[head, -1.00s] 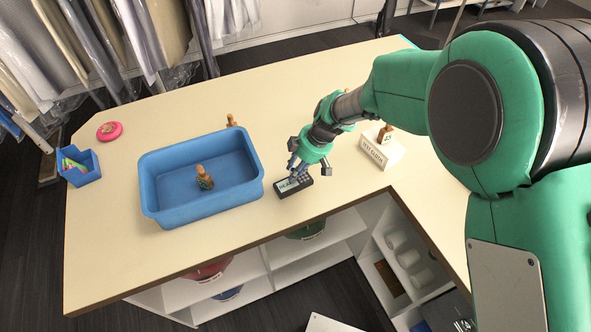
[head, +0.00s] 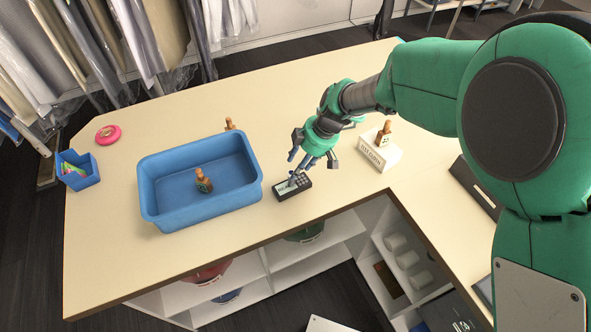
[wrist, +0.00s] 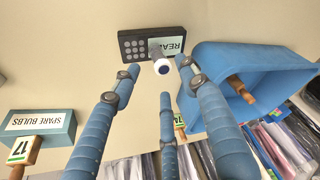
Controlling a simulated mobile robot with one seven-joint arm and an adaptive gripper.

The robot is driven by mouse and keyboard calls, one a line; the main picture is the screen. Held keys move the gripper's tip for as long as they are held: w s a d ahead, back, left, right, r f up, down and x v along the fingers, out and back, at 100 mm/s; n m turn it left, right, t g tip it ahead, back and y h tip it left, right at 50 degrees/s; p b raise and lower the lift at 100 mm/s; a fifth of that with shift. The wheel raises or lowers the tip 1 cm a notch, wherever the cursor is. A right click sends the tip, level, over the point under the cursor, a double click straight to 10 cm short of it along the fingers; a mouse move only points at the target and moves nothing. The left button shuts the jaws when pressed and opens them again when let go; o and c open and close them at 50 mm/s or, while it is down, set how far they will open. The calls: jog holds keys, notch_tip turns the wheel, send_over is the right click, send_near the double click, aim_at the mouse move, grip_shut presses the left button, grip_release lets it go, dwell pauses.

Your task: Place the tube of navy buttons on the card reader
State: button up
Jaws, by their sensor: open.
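The tube of navy buttons (wrist: 161,66) is a small tube with a white cap end and a dark blue centre, seen nearly end-on in the wrist view. It appears to stand on the dark card reader (wrist: 128,46), between the keypad and the pale label. In the head view the card reader (head: 303,183) lies on the counter right of the blue tub, and the tube (head: 293,179) is a small greyish shape on it, partly hidden by fingers. My gripper (head: 312,160) is open just above the tube, its blue fingers spread around and apart from it.
The blue tub (head: 160,213) holds a wooden-handled piece (head: 203,180); another (head: 230,124) stands behind it. A pink disc (head: 108,134) and small blue bin (head: 78,178) are at left.

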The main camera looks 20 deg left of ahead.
jog(key=v, duration=0.7)
dwell(0.6)
jog(key=s+d+r+m+t+h, duration=0.1)
jog(key=s+d+r+m+t, duration=0.2)
jog(key=d+r, duration=0.6)
jog(key=s+d+r+m, duration=0.2)
jog(key=d+r+m, duration=0.3)
jog(key=d+r, duration=0.5)
jog(key=s+d+r+m+t+h, duration=0.3)
jog(key=s+d+m, duration=0.7)
jog(key=s+d, duration=0.6)
jog(key=d, duration=0.3)
jog(key=shift+s+d, duration=0.35)
